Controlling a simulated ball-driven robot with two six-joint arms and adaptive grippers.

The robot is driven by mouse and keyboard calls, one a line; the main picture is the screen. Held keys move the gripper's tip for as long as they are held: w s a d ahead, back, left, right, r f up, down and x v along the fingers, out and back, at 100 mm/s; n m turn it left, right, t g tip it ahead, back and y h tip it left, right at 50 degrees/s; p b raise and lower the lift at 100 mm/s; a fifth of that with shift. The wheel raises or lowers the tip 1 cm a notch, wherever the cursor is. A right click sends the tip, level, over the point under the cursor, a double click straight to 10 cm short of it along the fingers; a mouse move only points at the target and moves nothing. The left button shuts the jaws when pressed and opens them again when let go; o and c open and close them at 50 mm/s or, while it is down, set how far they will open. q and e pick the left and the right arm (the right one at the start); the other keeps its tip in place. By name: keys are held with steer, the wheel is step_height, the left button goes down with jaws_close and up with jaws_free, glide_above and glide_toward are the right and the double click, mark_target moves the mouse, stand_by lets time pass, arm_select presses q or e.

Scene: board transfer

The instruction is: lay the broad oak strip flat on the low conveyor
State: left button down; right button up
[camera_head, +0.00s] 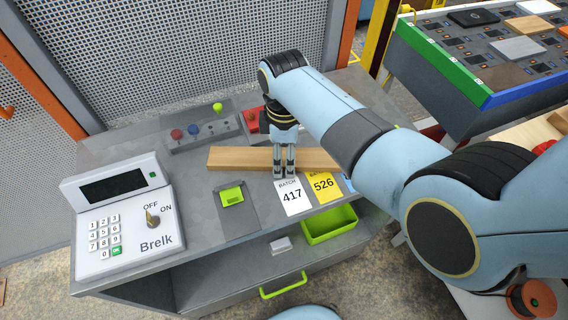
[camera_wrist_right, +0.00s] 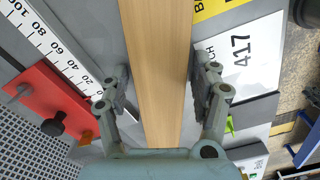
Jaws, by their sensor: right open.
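The broad oak strip (camera_head: 232,157) lies flat across the grey workbench in the head view, running left to right. My right gripper (camera_head: 284,173) is above it, fingers pointing down and partly hiding the strip's middle. In the right wrist view the strip (camera_wrist_right: 160,45) runs between the two spread fingers of my right gripper (camera_wrist_right: 160,82), with a gap showing on either side. The gripper is open. I cannot pick out the low conveyor with certainty. My left gripper is not in view.
A Brelk keypad box (camera_head: 122,205) stands at the bench's left. A control panel (camera_head: 205,131) with knobs sits behind the strip. Batch cards (camera_head: 292,197) and a green bin (camera_head: 329,225) are in front. A slotted rack (camera_head: 480,50) holding flat pieces is at upper right.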

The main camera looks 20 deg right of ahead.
steer(key=shift+r, duration=0.1)
steer(key=c, duration=1.3)
